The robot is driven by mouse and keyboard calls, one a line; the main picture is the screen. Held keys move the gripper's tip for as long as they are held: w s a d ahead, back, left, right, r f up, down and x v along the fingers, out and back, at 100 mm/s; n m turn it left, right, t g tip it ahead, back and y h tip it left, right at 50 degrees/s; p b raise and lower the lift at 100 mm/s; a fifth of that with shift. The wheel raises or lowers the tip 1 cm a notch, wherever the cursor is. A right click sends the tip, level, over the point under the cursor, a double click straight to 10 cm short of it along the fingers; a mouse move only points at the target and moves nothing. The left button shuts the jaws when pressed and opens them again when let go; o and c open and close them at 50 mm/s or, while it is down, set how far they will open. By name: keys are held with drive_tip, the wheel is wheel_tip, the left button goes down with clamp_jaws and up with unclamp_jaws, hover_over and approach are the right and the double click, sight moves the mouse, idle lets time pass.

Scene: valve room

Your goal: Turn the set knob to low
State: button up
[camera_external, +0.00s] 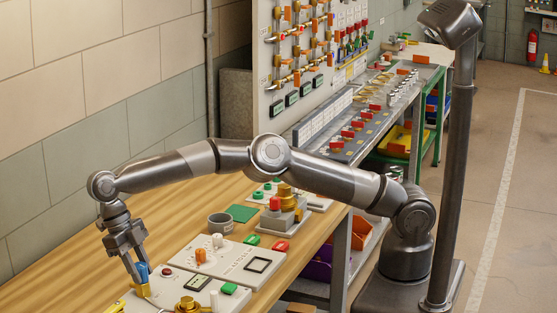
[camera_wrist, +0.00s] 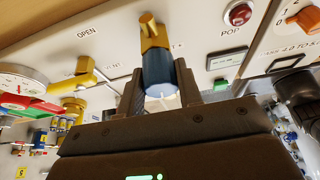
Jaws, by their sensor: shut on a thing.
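The set knob appears to be the blue knob (camera_wrist: 158,68) on a brass-yellow stem or fitting (camera_wrist: 153,32), next to a partly readable label. A white mark shows on the knob's near end. My gripper (camera_wrist: 160,94) is shut on the blue knob, with one dark finger on each side. In the external view, my gripper (camera_external: 137,270) points down at the front panel and the blue knob (camera_external: 143,271) shows between its fingers. The knob's low mark cannot be made out in either view.
A yellow handle (camera_wrist: 80,75) lies left. In the external view, a white-and-orange knob panel (camera_external: 228,262) and a grey cup (camera_external: 220,223) stand nearby. Bare wooden bench lies left.

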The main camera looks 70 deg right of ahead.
sight(143, 267)
idle(0.4)
drive_tip(key=o, duration=1)
drive_tip(key=shift+c, duration=0.2)
wheel_tip(143, 267, up, 4)
drive_tip(key=w+d+r, duration=0.2)
drive_tip(key=d+r, duration=0.5)
drive_tip(key=d, duration=0.4)
drive_tip(key=shift+w+d, duration=0.2)
